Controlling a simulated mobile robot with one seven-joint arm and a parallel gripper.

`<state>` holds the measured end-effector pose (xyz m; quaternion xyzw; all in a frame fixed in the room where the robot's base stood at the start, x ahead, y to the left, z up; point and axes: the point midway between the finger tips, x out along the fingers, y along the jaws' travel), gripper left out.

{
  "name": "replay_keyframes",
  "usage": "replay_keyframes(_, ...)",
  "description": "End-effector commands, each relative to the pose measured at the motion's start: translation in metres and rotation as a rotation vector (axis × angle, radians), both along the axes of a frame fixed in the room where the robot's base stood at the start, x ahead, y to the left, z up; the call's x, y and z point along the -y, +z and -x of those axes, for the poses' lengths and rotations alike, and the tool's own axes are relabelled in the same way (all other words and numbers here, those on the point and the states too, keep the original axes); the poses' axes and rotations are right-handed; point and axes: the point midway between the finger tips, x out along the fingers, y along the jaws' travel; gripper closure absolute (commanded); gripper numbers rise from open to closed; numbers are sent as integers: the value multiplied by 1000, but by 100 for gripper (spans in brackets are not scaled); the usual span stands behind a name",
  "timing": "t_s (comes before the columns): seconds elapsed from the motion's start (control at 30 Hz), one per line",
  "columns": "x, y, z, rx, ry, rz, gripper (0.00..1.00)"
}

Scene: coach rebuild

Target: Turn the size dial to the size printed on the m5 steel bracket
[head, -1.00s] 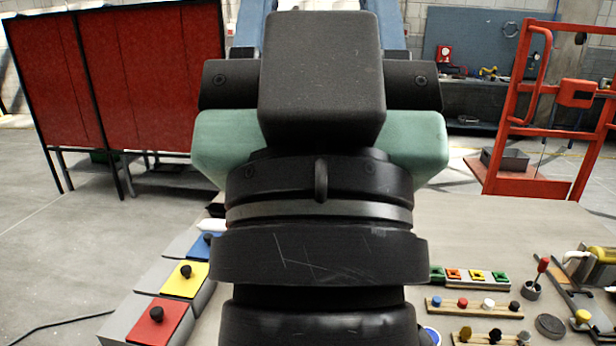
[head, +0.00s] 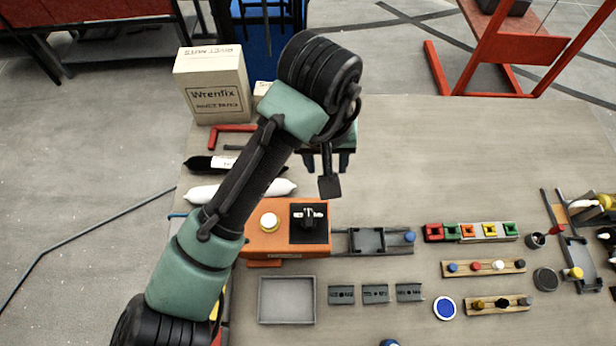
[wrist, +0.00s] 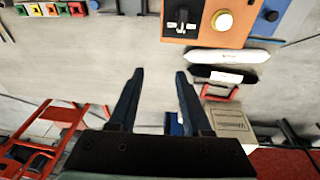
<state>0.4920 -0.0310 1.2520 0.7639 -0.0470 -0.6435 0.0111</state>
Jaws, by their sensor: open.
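An orange box (head: 262,238) stands on the table left of centre. My gripper (wrist: 159,80) is open and empty, above and beyond the box. In the head view my gripper (head: 327,162) is partly hidden by my wrist.
An empty grey tray (head: 287,300) lies left of the plates. A dark sliding fixture (head: 372,241) adjoins the box. Racks of coloured pieces (head: 472,232) are to the right. A cardboard box (head: 212,85) stands at the back left. The table's back middle is clear.

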Motion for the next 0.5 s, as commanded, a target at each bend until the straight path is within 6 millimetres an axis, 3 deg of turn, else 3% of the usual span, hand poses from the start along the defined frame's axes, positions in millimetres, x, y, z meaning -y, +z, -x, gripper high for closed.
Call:
replay_keyframes(0.03, -13, 1, 12, -68, 21, -31, 51)
replay_keyframes(0.17, -28, -11, 30, -166, 50, -75, 51)
replay_keyframes(0.37, -29, -36, 34, -185, 53, -77, 51)
replay_keyframes(0.5, -28, -65, 34, -183, 52, -75, 51)
